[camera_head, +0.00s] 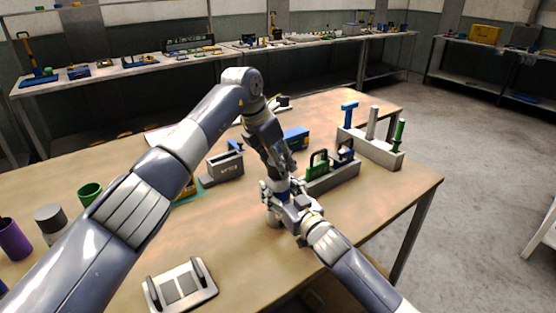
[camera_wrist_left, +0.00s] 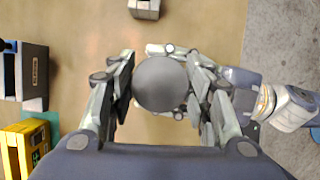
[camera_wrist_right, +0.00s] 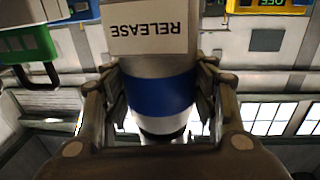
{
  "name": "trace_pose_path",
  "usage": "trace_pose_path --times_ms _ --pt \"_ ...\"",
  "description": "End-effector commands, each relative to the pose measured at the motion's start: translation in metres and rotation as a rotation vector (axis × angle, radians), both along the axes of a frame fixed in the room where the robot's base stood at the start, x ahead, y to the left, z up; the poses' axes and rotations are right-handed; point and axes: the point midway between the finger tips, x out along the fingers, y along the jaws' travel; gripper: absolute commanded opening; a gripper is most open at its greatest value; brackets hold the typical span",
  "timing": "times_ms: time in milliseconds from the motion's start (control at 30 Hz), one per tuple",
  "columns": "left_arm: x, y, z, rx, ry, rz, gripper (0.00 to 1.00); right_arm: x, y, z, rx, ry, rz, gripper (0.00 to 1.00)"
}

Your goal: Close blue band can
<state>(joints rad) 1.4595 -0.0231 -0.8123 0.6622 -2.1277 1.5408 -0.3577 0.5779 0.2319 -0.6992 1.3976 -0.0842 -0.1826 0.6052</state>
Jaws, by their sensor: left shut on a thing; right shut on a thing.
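The blue band can (camera_wrist_right: 162,92) shows upside down in the right wrist view, with a blue band, a white band and a label reading RELEASE. My right gripper (camera_head: 281,194) is shut around its side. In the left wrist view a dark grey round top (camera_wrist_left: 160,84), which looks like a lid, sits between the fingers of my left gripper (camera_head: 277,173). That gripper is shut on it from above. In the head view both grippers meet over the table and mostly hide the can. Whether the top is fully seated cannot be told.
A grey block with a green handle (camera_head: 317,165) stands close right of the grippers, a labelled grey box (camera_head: 225,168) to their left. A stand with upright tools (camera_head: 372,148) is farther right. A two-handled plate (camera_head: 181,287) lies in front; cups (camera_head: 88,193) stand left.

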Motion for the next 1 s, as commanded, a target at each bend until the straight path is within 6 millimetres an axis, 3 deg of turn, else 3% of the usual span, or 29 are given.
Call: trace_pose_path --times_ms 300,333,433,800,1000 --pt "0.000 0.000 -0.007 0.000 0.001 0.000 0.35 0.000 0.000 -0.001 0.000 0.001 0.000 0.10" --pt "0.000 0.000 -0.007 0.000 0.001 0.000 0.48 0.000 0.000 -0.001 0.000 0.001 0.000 0.10" --pt "0.000 0.000 -0.007 0.000 0.001 0.000 0.69 0.000 0.000 -0.001 0.000 0.001 0.000 0.10" --pt "0.000 0.000 -0.005 0.000 0.000 0.000 0.69 0.000 0.000 -0.001 0.000 0.001 0.000 0.10" --pt "-0.005 0.008 0.018 0.000 -0.003 0.001 0.69 0.000 0.000 -0.001 -0.001 0.002 0.000 0.10"
